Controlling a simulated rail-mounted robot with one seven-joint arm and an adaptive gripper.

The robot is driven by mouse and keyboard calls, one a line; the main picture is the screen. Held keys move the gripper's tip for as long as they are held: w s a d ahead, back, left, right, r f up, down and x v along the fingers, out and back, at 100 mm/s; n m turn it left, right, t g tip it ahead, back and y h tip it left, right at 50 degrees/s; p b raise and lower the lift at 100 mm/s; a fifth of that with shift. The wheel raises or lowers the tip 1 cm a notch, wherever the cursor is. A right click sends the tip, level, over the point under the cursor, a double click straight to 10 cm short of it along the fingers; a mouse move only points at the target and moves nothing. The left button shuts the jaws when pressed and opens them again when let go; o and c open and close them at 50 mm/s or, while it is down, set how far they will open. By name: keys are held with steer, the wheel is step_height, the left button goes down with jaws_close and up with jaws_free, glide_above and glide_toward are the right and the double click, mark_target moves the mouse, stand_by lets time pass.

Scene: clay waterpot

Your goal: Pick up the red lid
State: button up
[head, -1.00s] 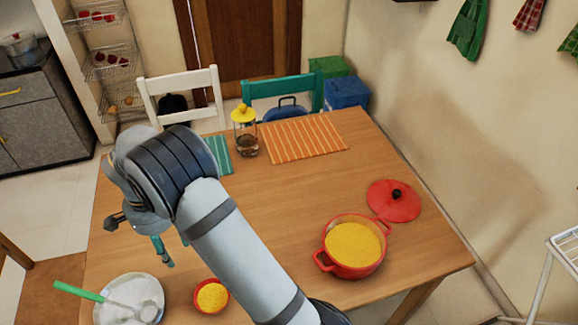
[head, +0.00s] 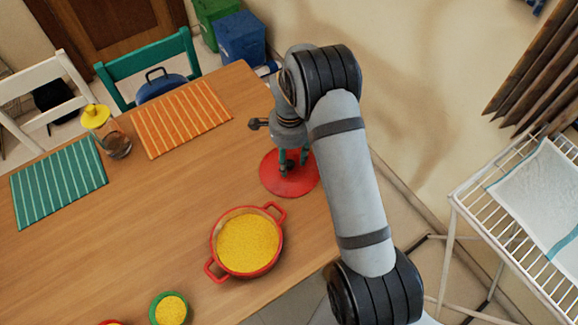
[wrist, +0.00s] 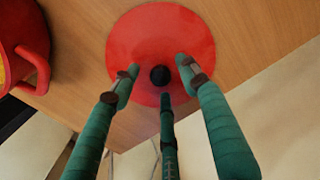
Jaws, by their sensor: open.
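The red lid (head: 283,186) lies flat on the wooden table near its right edge, and it also shows in the wrist view (wrist: 140,37). It has a black knob (wrist: 160,76) at its middle. My gripper (head: 292,160) is over the lid in the head view. In the wrist view my gripper (wrist: 158,84) is open, its green fingers spread around the knob. I cannot tell whether any finger touches the knob or lid. The arm and fingers hide part of the lid in the head view.
A red pot (head: 248,243) of yellow grain stands left of the lid, close by. A glass jar with a yellow top (head: 115,140) and striped placemats (head: 187,117) lie farther left. A white rack (head: 490,215) and the wall are at the right.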

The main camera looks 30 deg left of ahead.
step_height(320, 180, down, 2)
steer(key=shift+s+a, duration=0.1)
steer(key=shift+f, duration=0.25)
steer(key=c, duration=0.3)
steer(key=c, duration=0.8)
jaws_close()
